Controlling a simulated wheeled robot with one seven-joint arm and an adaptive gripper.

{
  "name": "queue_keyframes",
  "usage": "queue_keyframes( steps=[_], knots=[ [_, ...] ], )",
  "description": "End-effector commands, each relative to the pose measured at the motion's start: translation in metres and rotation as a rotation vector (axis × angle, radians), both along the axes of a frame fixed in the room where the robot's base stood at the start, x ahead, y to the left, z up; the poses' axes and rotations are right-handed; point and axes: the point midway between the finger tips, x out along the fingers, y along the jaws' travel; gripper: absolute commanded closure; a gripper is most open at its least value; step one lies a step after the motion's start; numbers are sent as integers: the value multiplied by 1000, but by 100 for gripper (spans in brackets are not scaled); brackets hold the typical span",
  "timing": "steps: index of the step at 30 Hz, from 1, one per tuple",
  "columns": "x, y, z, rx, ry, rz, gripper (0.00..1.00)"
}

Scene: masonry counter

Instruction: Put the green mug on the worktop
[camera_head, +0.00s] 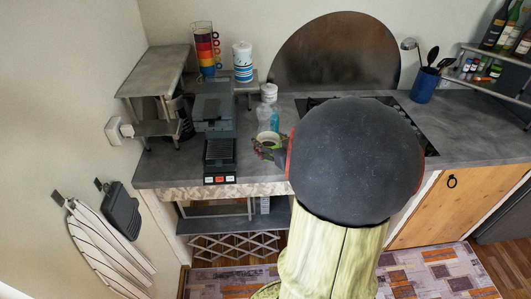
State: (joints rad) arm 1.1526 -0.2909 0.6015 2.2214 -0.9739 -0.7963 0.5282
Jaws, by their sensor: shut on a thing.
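The green mug (268,138) shows as a small pale-green rim over the front part of the grey worktop (465,135), left of my arm's large dark joint. My gripper (269,153) is at the mug, shut on it. Most of the gripper and the mug's lower part are hidden or too small to make out. I cannot tell whether the mug's base touches the worktop.
A dark grey appliance (213,125) stands left of the mug, and a clear bluish bottle (267,113) stands just behind it. A black hob (412,122) lies to the right, partly hidden by my arm. Stacked coloured cups (206,48) stand at the back left.

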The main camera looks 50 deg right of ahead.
Motion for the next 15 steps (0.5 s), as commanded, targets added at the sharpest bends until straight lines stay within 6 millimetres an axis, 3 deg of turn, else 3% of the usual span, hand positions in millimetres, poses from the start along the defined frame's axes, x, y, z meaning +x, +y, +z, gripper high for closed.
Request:
queue_keyframes(
  steps=[7, 15],
  knots=[
    [38, -39, -28, 0, -1, 1, 71],
    [59, -62, -67, 1, -1, 1, 71]
  ],
)
